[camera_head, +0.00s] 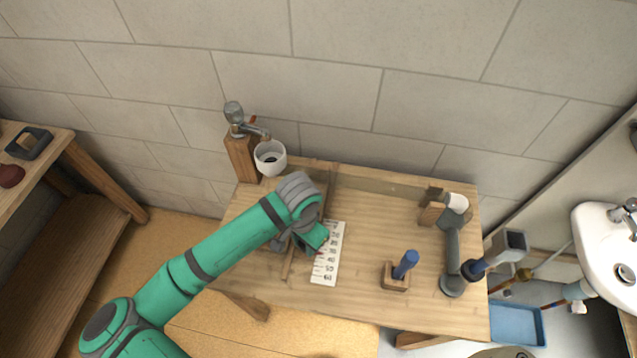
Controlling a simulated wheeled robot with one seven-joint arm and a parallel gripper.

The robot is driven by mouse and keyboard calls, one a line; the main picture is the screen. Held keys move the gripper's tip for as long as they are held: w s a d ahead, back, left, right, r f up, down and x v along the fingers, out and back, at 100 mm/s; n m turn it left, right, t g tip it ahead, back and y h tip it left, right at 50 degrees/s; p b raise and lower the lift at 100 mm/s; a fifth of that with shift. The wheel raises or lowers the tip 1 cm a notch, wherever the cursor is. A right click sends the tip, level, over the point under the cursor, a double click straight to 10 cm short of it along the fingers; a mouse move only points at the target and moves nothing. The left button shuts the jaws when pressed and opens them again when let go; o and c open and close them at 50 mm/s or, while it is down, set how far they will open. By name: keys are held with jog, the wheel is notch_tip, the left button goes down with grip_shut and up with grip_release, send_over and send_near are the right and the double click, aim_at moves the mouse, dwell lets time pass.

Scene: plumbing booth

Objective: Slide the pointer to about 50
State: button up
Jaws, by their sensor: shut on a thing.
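A white scale card (328,252) with printed numbers lies on the wooden workbench. Its small numbers rise toward the front edge, and the upper end is partly covered by my arm. A brown rail (289,264) runs along the card's left side. My gripper (300,246) is down at the rail and shut on the pointer. Only a small red tip of the pointer (319,253) shows at the card's left edge, a little above the mark that looks like 50. The rest of the pointer is hidden by my gripper.
A tap on a wooden post (242,158) with a white cup (270,157) stands at the back left. A blue-handled piece on a wooden block (397,274) and a grey pipe (453,250) stand to the right. The bench between card and block is clear.

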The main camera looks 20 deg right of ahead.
jog(key=shift+s+a, duration=0.55)
jog(key=shift+s, duration=0.25)
jog(key=shift+s+a, duration=0.5)
jog(key=shift+s, duration=0.25)
jog(key=o, duration=2.1)
jog(key=shift+c, duration=0.2)
jog(key=shift+w+a, duration=0.1)
jog(key=shift+w, duration=0.05)
jog(key=shift+w+r, duration=0.1)
jog(key=shift+r, duration=0.9)
jog(key=shift+s+r, duration=0.2)
jog(key=shift+r, duration=2.3)
